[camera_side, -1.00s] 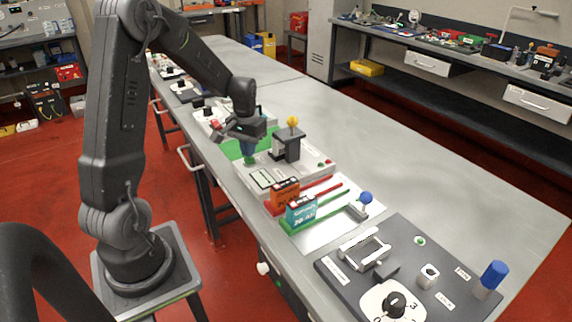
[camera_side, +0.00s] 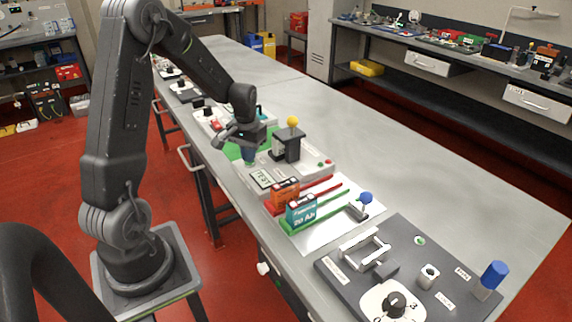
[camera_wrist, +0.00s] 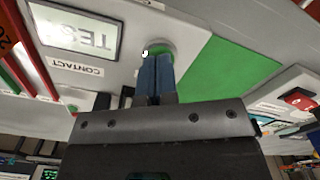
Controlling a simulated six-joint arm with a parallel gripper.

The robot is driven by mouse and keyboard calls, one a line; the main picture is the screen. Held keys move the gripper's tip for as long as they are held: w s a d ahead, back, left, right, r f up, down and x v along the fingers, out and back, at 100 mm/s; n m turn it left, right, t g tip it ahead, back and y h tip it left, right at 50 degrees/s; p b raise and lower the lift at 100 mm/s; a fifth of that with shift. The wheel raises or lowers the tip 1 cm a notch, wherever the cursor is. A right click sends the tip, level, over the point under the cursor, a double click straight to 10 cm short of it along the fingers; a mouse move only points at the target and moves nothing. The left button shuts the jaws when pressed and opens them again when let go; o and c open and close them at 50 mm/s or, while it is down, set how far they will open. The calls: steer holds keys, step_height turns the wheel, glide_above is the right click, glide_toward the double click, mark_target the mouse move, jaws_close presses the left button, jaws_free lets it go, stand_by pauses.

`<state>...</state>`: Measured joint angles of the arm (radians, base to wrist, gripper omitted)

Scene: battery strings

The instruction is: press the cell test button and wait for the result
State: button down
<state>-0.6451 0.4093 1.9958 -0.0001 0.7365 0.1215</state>
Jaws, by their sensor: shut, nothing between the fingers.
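My gripper (camera_side: 249,160) is shut and empty, with its blue fingers pointing down at the test station. In the wrist view the closed fingertips (camera_wrist: 155,58) are at the round green test button (camera_wrist: 160,47) in its pale ring and cover part of it. They appear to touch it; how far it is pressed in cannot be told. In the side view the fingers hide the button. The display (camera_side: 263,179) beside it reads "TEST"; this display (camera_wrist: 75,32) is upside down in the wrist view, with a "CONTACT" label next to it.
A black clamp fixture with a yellow knob (camera_side: 292,122) stands just right of my gripper. An orange battery (camera_side: 285,192) and a teal battery (camera_side: 301,211) stand by red and green rails. A dark panel (camera_side: 420,265) lies nearer. The bench's right side is clear.

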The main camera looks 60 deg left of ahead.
steer(key=shift+r, duration=3)
steer(key=shift+d+r, duration=0.25)
steer(key=shift+d, duration=0.05)
steer(key=s+d+r+m+t, duration=0.35)
steer(key=d+r, duration=0.55)
steer(key=d, duration=0.5)
steer(key=s+d+r+m+t, duration=0.2)
steer(key=s+d, duration=0.7)
steer(key=s, duration=0.1)
steer(key=shift+d+r, duration=0.25)
steer(key=shift+d, duration=0.15)
steer(key=shift+m, duration=0.25)
